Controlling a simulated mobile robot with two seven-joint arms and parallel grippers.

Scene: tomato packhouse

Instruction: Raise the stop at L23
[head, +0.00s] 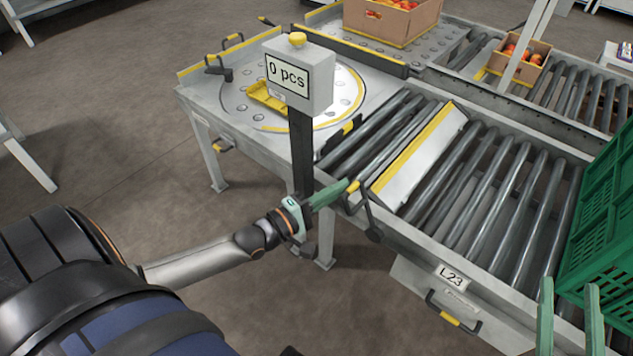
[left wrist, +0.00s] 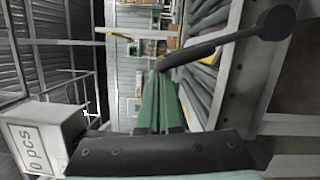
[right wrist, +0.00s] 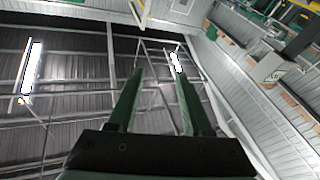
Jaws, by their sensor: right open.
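The stop at L23 is a pale plate (head: 420,160) with a yellow edge, lying slantwise across the roller lane; I cannot tell how far up it stands. Its black lever (head: 371,215) with a yellow grip (head: 353,197) is at the lane's near side. The lever (left wrist: 215,45) also crosses the left wrist view to the fingertips. My left gripper (head: 346,187) has its green fingers close together at the grip, apparently closed on it; the fingers hide the contact. The L23 label (head: 451,277) is on the frame. My right gripper (head: 570,287) is open and empty.
A post-mounted display (head: 298,82) reading "0 pcs" stands just behind my left gripper. A green crate (head: 598,215) is at the right end of the rollers. Cartons of tomatoes (head: 395,22) stand further back.

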